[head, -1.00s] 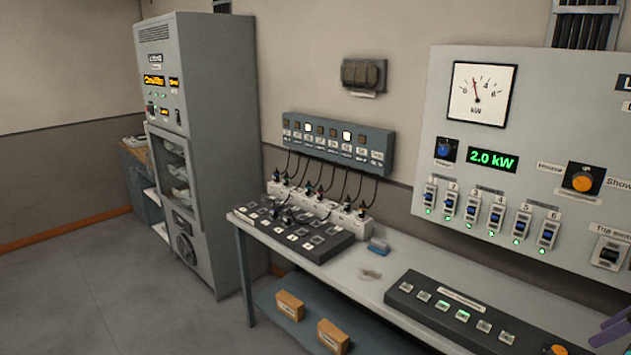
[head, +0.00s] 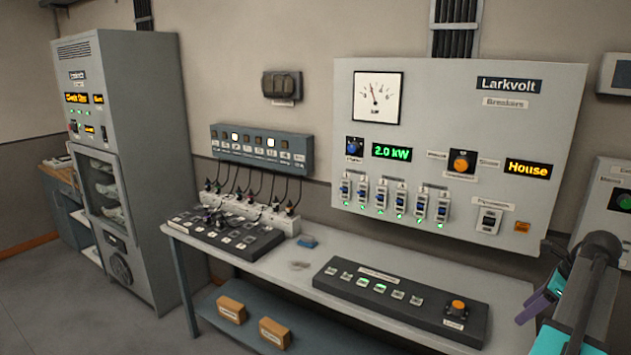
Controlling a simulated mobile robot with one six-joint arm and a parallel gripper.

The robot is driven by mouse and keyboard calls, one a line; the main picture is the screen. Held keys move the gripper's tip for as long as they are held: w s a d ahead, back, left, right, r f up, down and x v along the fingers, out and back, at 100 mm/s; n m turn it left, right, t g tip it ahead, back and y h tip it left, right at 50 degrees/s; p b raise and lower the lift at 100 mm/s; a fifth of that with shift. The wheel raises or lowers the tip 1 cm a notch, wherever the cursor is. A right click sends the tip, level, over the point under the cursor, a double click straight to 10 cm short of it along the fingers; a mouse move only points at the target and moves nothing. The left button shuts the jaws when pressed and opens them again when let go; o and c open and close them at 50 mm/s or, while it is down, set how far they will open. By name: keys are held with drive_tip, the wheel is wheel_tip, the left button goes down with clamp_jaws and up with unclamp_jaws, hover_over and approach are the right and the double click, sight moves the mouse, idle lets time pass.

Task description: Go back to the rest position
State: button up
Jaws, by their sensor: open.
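My gripper (head: 541,298) shows at the lower right of the head view, with purple fingers. It is open, and I see nothing between the fingers. It is in front of the right end of the bench (head: 512,300), apart from the breaker panel (head: 455,90) on the wall. My dark and teal arm runs down from it to the bottom right. The rest of the arm is out of the picture.
A black console (head: 400,301) with an orange knob lies on the bench. A fader board (head: 225,235) and plug strip stand at its left. A grey cabinet (head: 140,130) stands far left. Boxes (head: 231,309) sit on the lower shelf. Floor at the lower left is clear.

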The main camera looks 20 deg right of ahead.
drive_tip(key=w+a+f+n+g+y, duration=0.2)
drive_tip(key=w+a+f+n+y, duration=0.1)
drive_tip(key=w+a+f, duration=1.15)
drive_tip(key=w+a+f+n+g+y, duration=0.1)
drive_tip(key=w+a+f+n+g, duration=0.1)
drive_tip(key=a+f, duration=0.7)
drive_tip(key=w+a+f+n+g, duration=0.2)
drive_tip(key=a+f, duration=0.2)
drive_tip(key=a, duration=0.9)
drive_tip(key=s+a+f+n+g+h+b, duration=0.1)
drive_tip(key=s+a+f+n+g, duration=0.15)
drive_tip(key=s+a+f, duration=0.55)
drive_tip(key=s+a+f+n+g, duration=0.1)
drive_tip(key=a+f+n, duration=0.3)
drive_tip(key=a+f, duration=0.5)
drive_tip(key=s+a+f+n+h, duration=0.2)
drive_tip(key=s+a+f+n, duration=0.1)
drive_tip(key=s+n, duration=0.5)
drive_tip(key=s+a+f+n+h, duration=0.2)
drive_tip(key=s+a+f+n, duration=0.2)
drive_tip(key=s+n, duration=0.4)
drive_tip(key=f+n, duration=0.1)
drive_tip(key=n, duration=0.1)
drive_tip(key=shift+s+a+n+g, duration=0.15)
drive_tip(key=shift+s+n+g, duration=0.05)
drive_tip(key=shift+n+g, duration=0.15)
